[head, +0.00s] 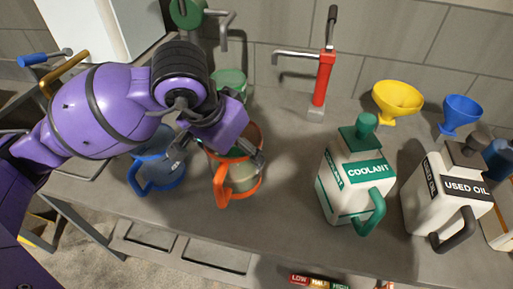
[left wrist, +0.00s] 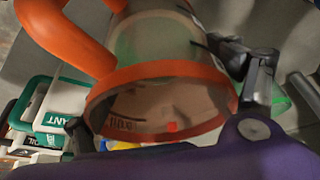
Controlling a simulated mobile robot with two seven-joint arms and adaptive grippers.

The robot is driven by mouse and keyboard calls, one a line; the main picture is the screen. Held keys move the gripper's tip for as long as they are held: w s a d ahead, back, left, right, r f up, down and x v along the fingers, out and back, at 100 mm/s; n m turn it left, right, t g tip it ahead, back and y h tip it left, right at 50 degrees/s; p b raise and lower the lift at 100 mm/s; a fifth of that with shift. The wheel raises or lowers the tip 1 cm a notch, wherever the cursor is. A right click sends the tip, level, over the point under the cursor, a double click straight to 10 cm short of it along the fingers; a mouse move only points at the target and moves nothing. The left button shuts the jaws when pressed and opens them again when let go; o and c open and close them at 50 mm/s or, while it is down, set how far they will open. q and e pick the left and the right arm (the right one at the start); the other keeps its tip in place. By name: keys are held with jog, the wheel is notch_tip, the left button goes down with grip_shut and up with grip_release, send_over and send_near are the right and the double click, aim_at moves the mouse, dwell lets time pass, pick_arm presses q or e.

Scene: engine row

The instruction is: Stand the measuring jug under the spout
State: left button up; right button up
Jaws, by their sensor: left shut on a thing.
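An orange-rimmed clear measuring jug (head: 224,192) with an orange handle stands upright on the bench in the head view. It fills the middle of the left wrist view, where its orange rim (left wrist: 160,70) shows close up. My left gripper (head: 218,160) is over this jug, with its fingers on both sides, shut on it near the rim. A blue jug (head: 158,172) stands just left of it, partly behind my gripper. A red hand pump (head: 320,85) has a spout (head: 294,55) reaching left over the bench. A green pump (head: 190,12) has its own spout at the back. My right gripper is not in view.
A coolant can (head: 350,180) and a used oil can (head: 445,195) stand to the right. Yellow (head: 397,98) and blue (head: 460,110) funnels stand behind them. The bench below the red spout looks clear.

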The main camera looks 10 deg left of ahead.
aim_at(237, 150)
pick_arm(q)
jog(key=shift+w+a+f, duration=0.2)
jog(key=shift+w+f, duration=0.65)
jog(key=shift+f, duration=0.3)
jog(key=shift+w+a+f, duration=0.1)
jog(key=shift+w+f, duration=0.25)
jog(key=shift+f, duration=0.1)
jog(key=f, duration=0.3)
jog(key=shift+w+a+f, duration=0.1)
jog(key=shift+w, duration=0.2)
jog(key=shift+f, duration=0.2)
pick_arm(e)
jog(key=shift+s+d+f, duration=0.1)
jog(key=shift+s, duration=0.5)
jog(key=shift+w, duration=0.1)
pick_arm(q)
jog(key=shift+f, duration=0.15)
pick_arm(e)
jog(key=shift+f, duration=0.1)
